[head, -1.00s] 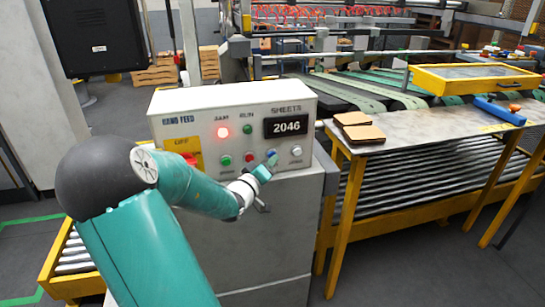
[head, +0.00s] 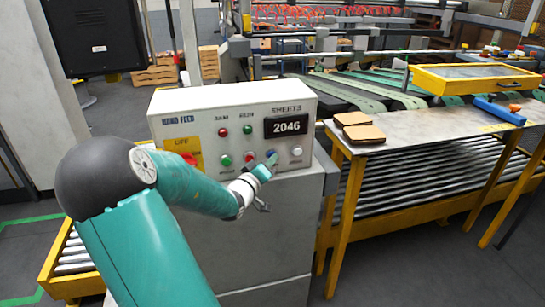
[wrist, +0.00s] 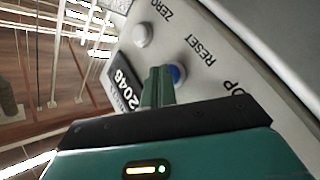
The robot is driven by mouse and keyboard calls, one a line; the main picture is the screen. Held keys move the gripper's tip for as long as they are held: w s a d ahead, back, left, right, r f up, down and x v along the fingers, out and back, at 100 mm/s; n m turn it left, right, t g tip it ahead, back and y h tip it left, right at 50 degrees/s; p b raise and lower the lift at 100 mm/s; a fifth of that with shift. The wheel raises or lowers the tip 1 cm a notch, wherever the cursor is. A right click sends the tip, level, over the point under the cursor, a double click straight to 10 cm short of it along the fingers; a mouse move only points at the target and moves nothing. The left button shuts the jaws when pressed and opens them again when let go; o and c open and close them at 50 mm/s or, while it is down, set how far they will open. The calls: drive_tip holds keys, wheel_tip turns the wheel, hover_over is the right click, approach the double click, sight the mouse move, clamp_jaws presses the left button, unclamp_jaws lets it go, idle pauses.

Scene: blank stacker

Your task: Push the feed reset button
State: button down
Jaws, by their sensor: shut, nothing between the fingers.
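The blue reset button (wrist: 178,74) sits beside the RESET label on the white control panel (head: 210,112). In the wrist view my gripper (wrist: 161,72) is shut and empty, with its fingertips overlapping the button's left side. I cannot tell whether they press on it or stand just off it. In the head view my gripper (head: 271,161) is at the lower row of the panel, covering part of the blue button. The jam lamp (head: 223,132) is dull red. The counter display (head: 286,125) reads 2046.
A white ZERO button (wrist: 142,36) is close beside the reset button. Red (head: 249,156) and green (head: 225,160) buttons and a red switch on a yellow plate (head: 183,145) lie to the left. A table (head: 420,135) with brown sheets (head: 363,134) stands to the right.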

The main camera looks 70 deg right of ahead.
drive_tip(key=shift+s+a, duration=0.35)
drive_tip(key=shift+a, duration=0.35)
drive_tip(key=shift+a, duration=0.1)
drive_tip(key=shift+s+a, duration=0.45)
drive_tip(key=shift+a, duration=0.25)
drive_tip(key=shift+s+a, duration=0.4)
drive_tip(key=shift+a, duration=0.25)
drive_tip(key=shift+s+a, duration=0.45)
drive_tip(key=shift+a, duration=0.25)
